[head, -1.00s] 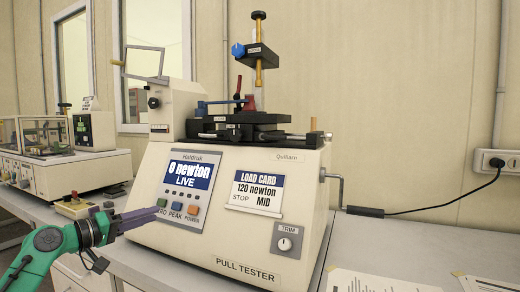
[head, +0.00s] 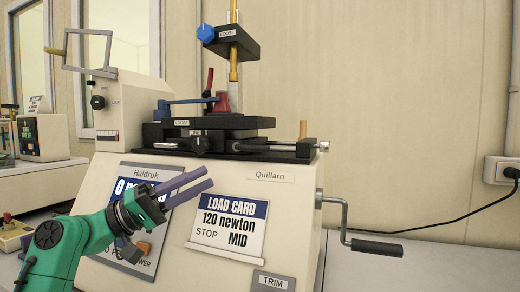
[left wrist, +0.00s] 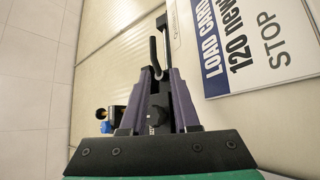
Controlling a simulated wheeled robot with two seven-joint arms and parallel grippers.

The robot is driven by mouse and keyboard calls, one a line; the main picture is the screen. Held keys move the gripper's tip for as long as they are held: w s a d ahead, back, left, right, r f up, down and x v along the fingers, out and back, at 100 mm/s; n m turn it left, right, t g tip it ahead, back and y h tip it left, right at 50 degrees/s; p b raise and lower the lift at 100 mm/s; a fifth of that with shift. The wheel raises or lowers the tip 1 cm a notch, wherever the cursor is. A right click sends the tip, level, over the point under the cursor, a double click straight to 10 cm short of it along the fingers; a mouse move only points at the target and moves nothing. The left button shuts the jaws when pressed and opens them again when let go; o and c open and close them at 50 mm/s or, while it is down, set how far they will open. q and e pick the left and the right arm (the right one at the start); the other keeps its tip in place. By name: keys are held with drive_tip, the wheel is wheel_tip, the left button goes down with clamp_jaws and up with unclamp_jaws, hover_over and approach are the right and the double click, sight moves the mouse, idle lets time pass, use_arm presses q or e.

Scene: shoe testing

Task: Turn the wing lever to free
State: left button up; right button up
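The pull tester (head: 240,220) stands on the bench in the head view. A blue lever (head: 190,101) lies roughly level across its top, beside a red part (head: 221,102). A blue knob (head: 206,34) sits on the left side of the upper crosshead (head: 232,43). The small labels are too blurred to tell for certain which is the wing lever. My left gripper (head: 209,178) is in front of the tester's front panel, below the blue lever and apart from it. In the left wrist view its fingers (left wrist: 158,75) are apart with nothing held. My right gripper is not in view.
The load card (head: 228,225) reads 120 newton, MID. My left gripper partly covers the display (head: 125,187). A crank handle (head: 375,247) sticks out at the tester's right. A tilted frame (head: 88,48) stands at upper left. A wall socket (head: 498,170) is at right.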

use_arm(q)
drive_tip(key=p, duration=0.2)
approach(260, 150)
drive_tip(key=r, duration=0.2)
drive_tip(key=p+x, duration=0.1)
drive_tip(key=x, duration=0.2)
drive_tip(key=f+p+x, duration=0.1)
drive_tip(key=x, duration=0.1)
drive_tip(key=w+p+x, duration=0.1)
drive_tip(key=x, duration=0.2)
drive_tip(key=shift+w+d+f, duration=0.1)
drive_tip(key=shift+d, duration=0.8)
drive_tip(key=shift+w, duration=0.15)
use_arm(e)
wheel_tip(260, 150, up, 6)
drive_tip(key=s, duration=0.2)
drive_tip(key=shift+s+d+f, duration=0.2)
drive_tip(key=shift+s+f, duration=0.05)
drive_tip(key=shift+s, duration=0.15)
use_arm(q)
drive_tip(key=shift+a, duration=0.1)
clamp_jaws()
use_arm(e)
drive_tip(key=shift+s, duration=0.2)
use_arm(q)
drive_tip(key=shift+f, duration=0.1)
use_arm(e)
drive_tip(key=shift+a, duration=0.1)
